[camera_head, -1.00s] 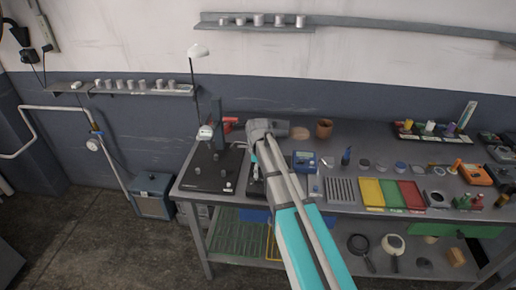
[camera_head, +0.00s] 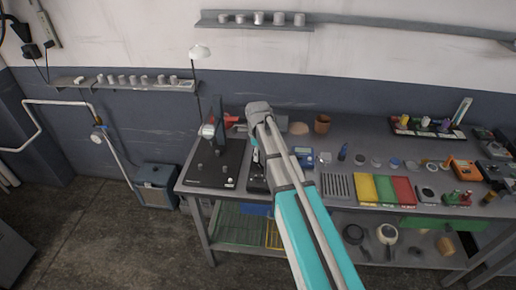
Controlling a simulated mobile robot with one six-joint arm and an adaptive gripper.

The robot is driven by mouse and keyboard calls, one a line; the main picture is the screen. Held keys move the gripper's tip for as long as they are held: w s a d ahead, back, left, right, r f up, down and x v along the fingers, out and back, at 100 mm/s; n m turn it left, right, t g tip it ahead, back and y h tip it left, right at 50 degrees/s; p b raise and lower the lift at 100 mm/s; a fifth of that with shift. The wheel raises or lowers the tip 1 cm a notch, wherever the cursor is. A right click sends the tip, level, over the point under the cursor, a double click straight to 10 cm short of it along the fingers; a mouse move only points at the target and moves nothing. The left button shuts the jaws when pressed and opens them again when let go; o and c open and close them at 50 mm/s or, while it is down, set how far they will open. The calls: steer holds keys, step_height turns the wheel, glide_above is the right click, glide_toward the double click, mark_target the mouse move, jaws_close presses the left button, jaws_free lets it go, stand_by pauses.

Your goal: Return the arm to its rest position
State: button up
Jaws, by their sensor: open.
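My arm reaches up from the bottom of the head view over the workbench (camera_head: 330,166). Its teal and grey links end in a grey joint in front of the back part of the bench. My gripper cannot be made out; the arm's own links or that joint hide it. No object is seen held. A dark pan (camera_head: 354,234) and a light pan (camera_head: 387,234) sit on the lower shelf under the bench, right of the arm.
A black-based stand (camera_head: 212,165) is left of my arm. A blue device (camera_head: 300,157), a slotted grey block (camera_head: 337,186) and yellow, green and red trays (camera_head: 403,190) are right of it. A brown pot (camera_head: 322,123) stands behind. Open floor (camera_head: 100,235) lies left.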

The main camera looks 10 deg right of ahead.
steer(key=shift+r, duration=0.25)
stand_by(0.5)
steer(key=s+d+f+n+b, duration=0.3)
steer(key=s+n, duration=0.7)
steer(key=n, duration=0.1)
steer(key=s+d+f+n+b, duration=0.3)
steer(key=s+n, duration=0.7)
steer(key=n, duration=0.1)
steer(key=shift+s+f, duration=0.25)
steer(key=shift+s, duration=0.1)
stand_by(0.6)
